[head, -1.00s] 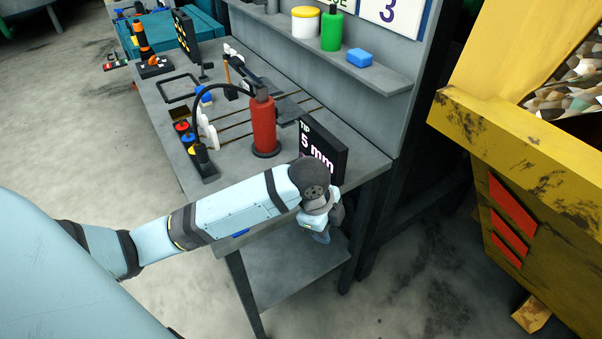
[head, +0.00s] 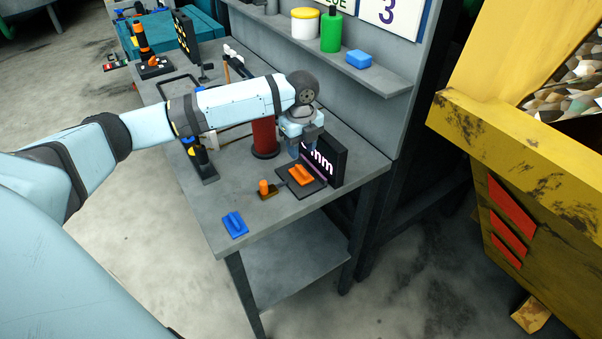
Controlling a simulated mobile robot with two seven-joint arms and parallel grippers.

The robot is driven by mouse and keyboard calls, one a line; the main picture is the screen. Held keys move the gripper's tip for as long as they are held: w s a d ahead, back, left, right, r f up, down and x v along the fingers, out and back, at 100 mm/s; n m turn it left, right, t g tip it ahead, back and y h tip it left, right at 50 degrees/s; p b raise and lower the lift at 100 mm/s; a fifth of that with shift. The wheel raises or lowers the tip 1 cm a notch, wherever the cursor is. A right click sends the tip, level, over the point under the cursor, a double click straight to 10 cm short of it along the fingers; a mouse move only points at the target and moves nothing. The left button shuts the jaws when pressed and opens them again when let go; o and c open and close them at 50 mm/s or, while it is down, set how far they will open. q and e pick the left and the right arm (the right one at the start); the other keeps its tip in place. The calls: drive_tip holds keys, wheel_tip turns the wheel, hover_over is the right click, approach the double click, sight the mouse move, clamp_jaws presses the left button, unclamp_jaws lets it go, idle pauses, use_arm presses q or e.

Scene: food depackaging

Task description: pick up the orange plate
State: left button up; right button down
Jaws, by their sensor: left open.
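The orange plate (head: 301,175) has a raised grip on top. It rests on a flat dark pad (head: 290,188) near the right end of the workbench, in front of the black sign with pink and white lettering. My left gripper (head: 306,153) is above and just behind the orange plate, pointing down. It is open, apart from the plate, and its fingertips are small and partly lost against the sign. My right gripper is out of view.
A blue plate with a grip (head: 235,225) lies at the bench's front corner. A small orange-knobbed tool (head: 265,189) stands left of the pad. The black sign (head: 335,160) is close behind my gripper. A red cylinder (head: 264,138) is partly hidden by my arm.

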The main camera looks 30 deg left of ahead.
sight(302, 171)
use_arm(q)
wheel_tip(302, 171, down, 8)
drive_tip(key=shift+d+r+p, duration=0.15)
drive_tip(key=shift+r+p, duration=0.05)
drive_tip(key=shift+p, duration=0.3)
drive_tip(key=shift+s, duration=0.1)
drive_tip(key=shift+c, duration=0.2)
clamp_jaws()
